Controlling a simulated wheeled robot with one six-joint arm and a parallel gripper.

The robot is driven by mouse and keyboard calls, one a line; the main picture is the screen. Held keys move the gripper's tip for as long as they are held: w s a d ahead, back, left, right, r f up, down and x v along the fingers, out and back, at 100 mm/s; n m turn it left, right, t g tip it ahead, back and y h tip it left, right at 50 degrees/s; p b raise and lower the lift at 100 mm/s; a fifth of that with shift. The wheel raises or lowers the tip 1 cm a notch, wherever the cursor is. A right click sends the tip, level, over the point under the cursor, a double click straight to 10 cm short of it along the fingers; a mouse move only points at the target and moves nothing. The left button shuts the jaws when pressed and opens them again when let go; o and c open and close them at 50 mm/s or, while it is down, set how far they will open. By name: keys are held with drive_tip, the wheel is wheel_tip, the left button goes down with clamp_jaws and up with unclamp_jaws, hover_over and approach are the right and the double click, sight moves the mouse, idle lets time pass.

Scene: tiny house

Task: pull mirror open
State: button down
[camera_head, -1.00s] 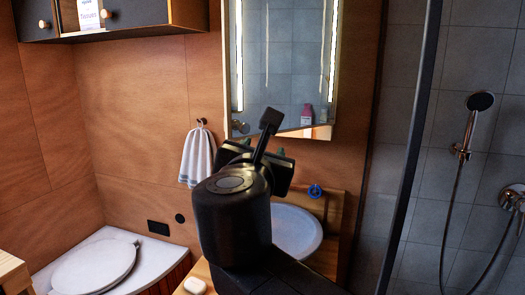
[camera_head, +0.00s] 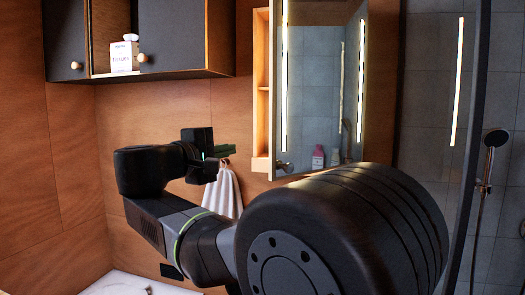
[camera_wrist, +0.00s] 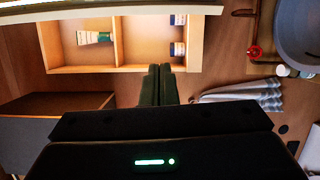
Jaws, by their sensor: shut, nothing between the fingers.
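The mirror (camera_head: 312,80), with lit strips down its sides, is a door standing ajar in the head view. A wooden cabinet (camera_head: 261,95) with shelves shows past its left edge. A small knob (camera_head: 284,167) is at the mirror's lower left corner. My gripper (camera_head: 226,151) is left of the knob and in front of the towel, apart from the mirror's edge in the picture. In the wrist view my closed fingers (camera_wrist: 158,85) point at the lower edge of the open cabinet (camera_wrist: 122,45). They hold nothing.
A tube (camera_wrist: 94,38) and small bottles (camera_wrist: 178,49) stand on the cabinet shelves. A striped towel (camera_wrist: 238,95) hangs close to my fingers, with a sink (camera_wrist: 297,30) beyond. A dark wall cupboard (camera_head: 185,35) is at upper left.

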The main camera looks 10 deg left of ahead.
drive_tip(key=w+d+m+p, duration=0.1)
drive_tip(key=w+d+p, duration=0.1)
drive_tip(key=w+d, duration=0.4)
drive_tip(key=shift+w+d+f+h, duration=0.15)
drive_tip(key=shift+w+d+h, duration=0.15)
drive_tip(key=shift+w, duration=0.75)
drive_tip(key=shift+s, duration=0.15)
